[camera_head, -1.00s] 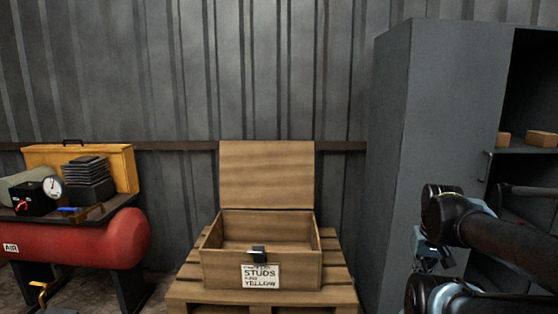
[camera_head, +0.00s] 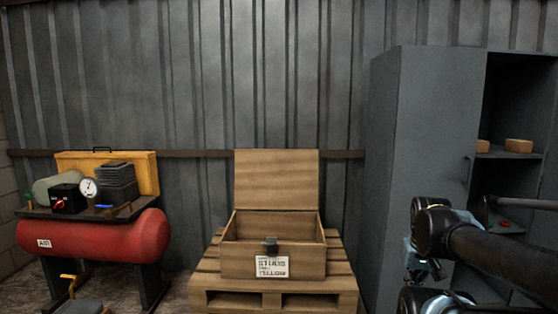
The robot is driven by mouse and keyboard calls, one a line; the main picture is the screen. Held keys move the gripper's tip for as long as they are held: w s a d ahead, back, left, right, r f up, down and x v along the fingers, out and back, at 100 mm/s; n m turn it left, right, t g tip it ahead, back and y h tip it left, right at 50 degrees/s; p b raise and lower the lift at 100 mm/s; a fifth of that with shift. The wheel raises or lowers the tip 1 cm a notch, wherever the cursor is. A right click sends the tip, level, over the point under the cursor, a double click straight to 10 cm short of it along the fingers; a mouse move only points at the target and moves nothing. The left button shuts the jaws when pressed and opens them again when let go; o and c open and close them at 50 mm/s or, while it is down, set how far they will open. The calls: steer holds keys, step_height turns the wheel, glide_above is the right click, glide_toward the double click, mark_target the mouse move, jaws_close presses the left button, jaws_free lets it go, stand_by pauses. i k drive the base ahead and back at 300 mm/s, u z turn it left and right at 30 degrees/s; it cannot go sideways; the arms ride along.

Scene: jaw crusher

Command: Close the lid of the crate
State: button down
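The wooden crate (camera_head: 301,262) stands on a pallet in the middle of the view, against the corrugated wall. Its lid (camera_head: 277,179) is open and stands upright along the back edge. A dark latch (camera_head: 270,244) sits at the front rim, above a white label (camera_head: 271,267) that reads STUDS and YELLOW. The inside of the crate looks empty as far as I can see. My dark arm reaches in from the right edge, to the right of the crate and apart from it. My gripper's fingertips cannot be made out.
The pallet (camera_head: 212,282) juts out around the crate. A red air compressor (camera_head: 95,237) stands on the left. A tall grey cabinet (camera_head: 420,140) with an open shelf stands on the right, behind my arm. The floor between compressor and pallet looks clear.

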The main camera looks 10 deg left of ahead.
mark_target(264, 179)
steer(key=u, duration=0.4)
steer(key=i, duration=1.35)
steer(key=u, duration=0.05)
